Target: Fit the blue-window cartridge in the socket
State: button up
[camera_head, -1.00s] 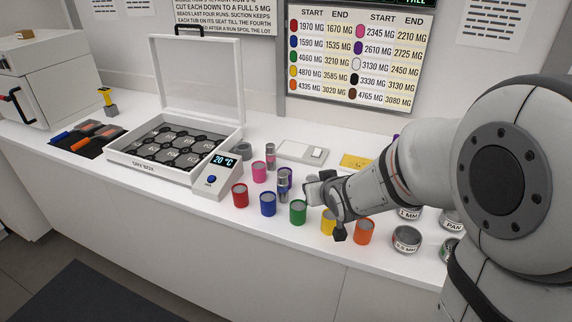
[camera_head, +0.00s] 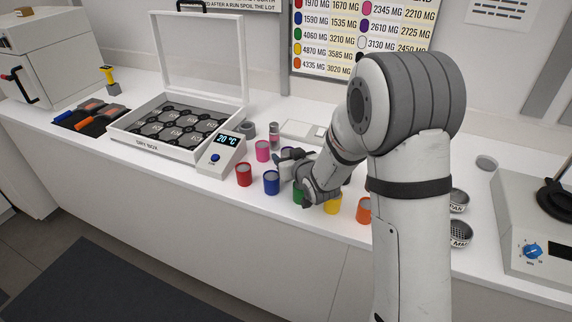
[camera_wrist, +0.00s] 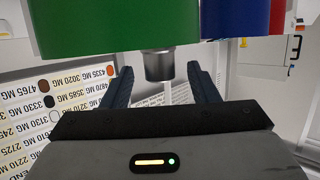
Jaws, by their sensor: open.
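My gripper (camera_head: 284,168) is low over the counter among the jars, and partly hides what is behind it. In the wrist view, where the scene appears upside down, its two fingers (camera_wrist: 160,78) stand apart. A silver cylindrical end (camera_wrist: 159,66) shows between them, partly hidden by the green jar; I cannot tell whether it is the blue-window cartridge, and no window shows. A slim grey cartridge with a pinkish band (camera_head: 274,136) stands upright behind the pink jar. I cannot make out a socket for certain.
Red (camera_head: 244,174), blue (camera_head: 271,182), green (camera_head: 298,195), yellow (camera_head: 333,203) and orange (camera_head: 364,210) jars line the front. The pink jar (camera_head: 262,151) stands behind. An open dry box (camera_head: 119,139) is left, a dial device (camera_head: 520,240) right. The counter's front edge is close.

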jog(key=shift+x, duration=0.75)
jog(key=c, duration=1.1)
